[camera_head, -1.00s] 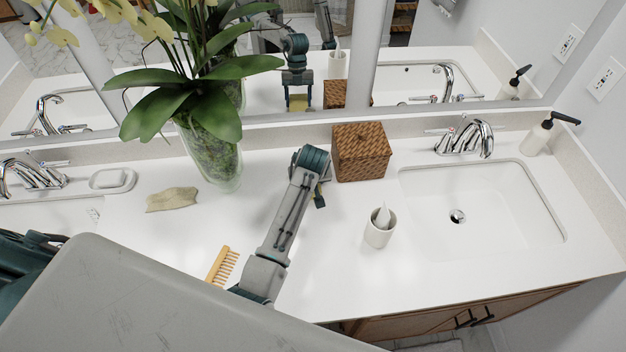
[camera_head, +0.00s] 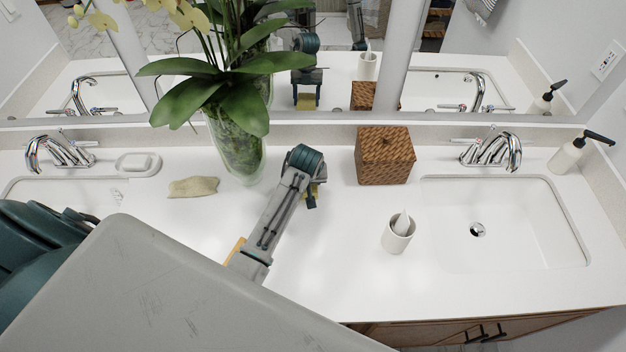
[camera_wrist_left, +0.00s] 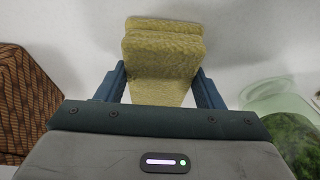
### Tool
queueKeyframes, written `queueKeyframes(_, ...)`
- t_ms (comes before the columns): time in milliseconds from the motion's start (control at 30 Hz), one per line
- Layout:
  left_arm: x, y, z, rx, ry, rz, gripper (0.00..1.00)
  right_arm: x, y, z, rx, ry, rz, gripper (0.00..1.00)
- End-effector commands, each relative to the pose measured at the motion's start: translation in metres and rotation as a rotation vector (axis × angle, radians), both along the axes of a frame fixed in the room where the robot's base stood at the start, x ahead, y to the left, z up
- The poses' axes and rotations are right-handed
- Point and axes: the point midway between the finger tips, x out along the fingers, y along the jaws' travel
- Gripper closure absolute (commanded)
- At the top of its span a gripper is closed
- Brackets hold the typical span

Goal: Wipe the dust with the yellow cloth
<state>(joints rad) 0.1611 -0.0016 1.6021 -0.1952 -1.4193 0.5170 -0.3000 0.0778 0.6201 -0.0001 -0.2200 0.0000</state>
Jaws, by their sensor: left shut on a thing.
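My left gripper (camera_head: 314,194) is over the white counter, between the glass vase and the wicker box. It is shut on the yellow cloth (camera_wrist_left: 162,50), a folded, fuzzy piece between the two fingers in the left wrist view. Only a small yellow edge of the cloth (camera_head: 321,188) shows in the head view; the wrist hides the rest. I cannot tell whether the cloth touches the counter. A tan, irregular patch (camera_head: 193,187) lies on the counter left of the vase; I cannot tell whether it is dust. My right gripper is not in view.
The vase (camera_head: 238,160) with an orchid stands left of my gripper. The wicker box (camera_head: 385,158) and a white cup (camera_head: 398,236) are to its right. A soap dish (camera_head: 138,163) is further left. A comb (camera_head: 235,250) is mostly behind my arm. A mirror is behind.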

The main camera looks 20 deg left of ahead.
Motion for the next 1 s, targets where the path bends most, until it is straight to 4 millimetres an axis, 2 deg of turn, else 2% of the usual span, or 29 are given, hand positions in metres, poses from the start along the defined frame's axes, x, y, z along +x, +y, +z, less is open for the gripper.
queueKeyframes(367,-0.002,0.002,0.002,0.001,0.003,0.0,0.57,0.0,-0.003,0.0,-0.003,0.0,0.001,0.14)
queueKeyframes(800,-0.001,0.001,0.046,0.0,0.0,-0.001,0.57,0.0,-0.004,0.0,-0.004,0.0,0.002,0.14)
queueKeyframes(1000,-0.001,0.001,0.059,0.0,0.001,0.0,0.57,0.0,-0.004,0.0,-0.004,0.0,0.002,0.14)
